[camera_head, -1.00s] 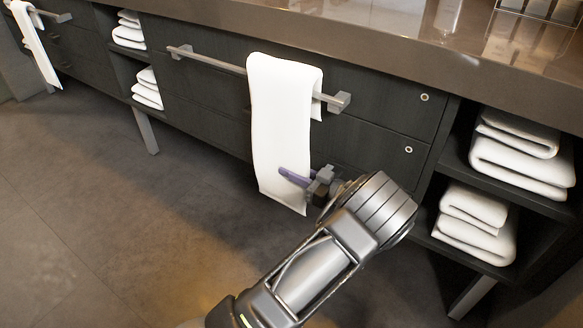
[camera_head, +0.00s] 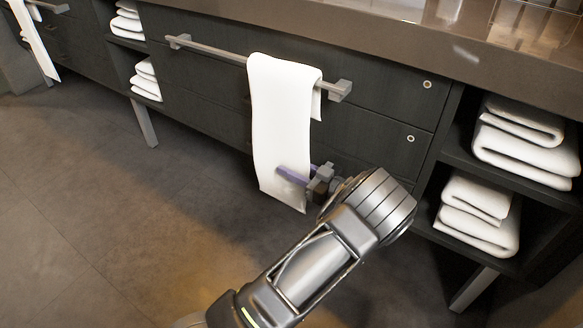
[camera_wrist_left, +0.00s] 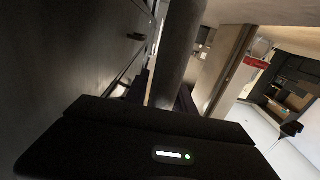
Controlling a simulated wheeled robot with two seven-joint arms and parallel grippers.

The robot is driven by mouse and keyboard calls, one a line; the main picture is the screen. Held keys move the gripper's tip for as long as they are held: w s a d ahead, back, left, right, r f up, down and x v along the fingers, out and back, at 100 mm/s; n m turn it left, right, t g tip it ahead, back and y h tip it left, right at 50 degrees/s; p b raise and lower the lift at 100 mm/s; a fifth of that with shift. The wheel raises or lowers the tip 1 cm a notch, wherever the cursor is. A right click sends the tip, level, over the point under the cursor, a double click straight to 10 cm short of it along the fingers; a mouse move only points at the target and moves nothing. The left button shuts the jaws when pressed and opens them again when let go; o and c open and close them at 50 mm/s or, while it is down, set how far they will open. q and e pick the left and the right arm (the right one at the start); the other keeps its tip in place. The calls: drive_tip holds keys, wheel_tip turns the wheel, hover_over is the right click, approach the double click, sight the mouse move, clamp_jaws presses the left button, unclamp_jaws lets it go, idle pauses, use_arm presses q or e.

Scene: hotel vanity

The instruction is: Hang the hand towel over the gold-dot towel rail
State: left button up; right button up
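The white hand towel (camera_head: 278,120) hangs draped over a grey metal rail (camera_head: 212,53) on the dark drawer front in the head view. Its long front flap hangs straight, and a short back flap shows at the right below the bar. No gold dot can be made out on this rail. My left gripper (camera_head: 303,174) is at the towel's lower right edge. One purple finger lies across the front of the towel; whether the fingers pinch the cloth cannot be told. The left wrist view shows no clear towel. My right gripper is not in view.
Folded white towels (camera_head: 525,150) fill open shelves at the right and left of the drawers. A second rail with a towel (camera_head: 35,42) is at the far left. The brown countertop (camera_head: 390,40) overhangs above. The floor (camera_head: 90,210) at the left is clear.

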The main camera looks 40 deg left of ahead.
sight(307, 175)
use_arm(q)
drive_tip(key=shift+o, duration=0.8)
drive_tip(key=d+p, duration=0.2)
drive_tip(key=d, duration=0.5)
drive_tip(key=shift+w+r, duration=0.1)
drive_tip(key=shift+d, duration=0.4)
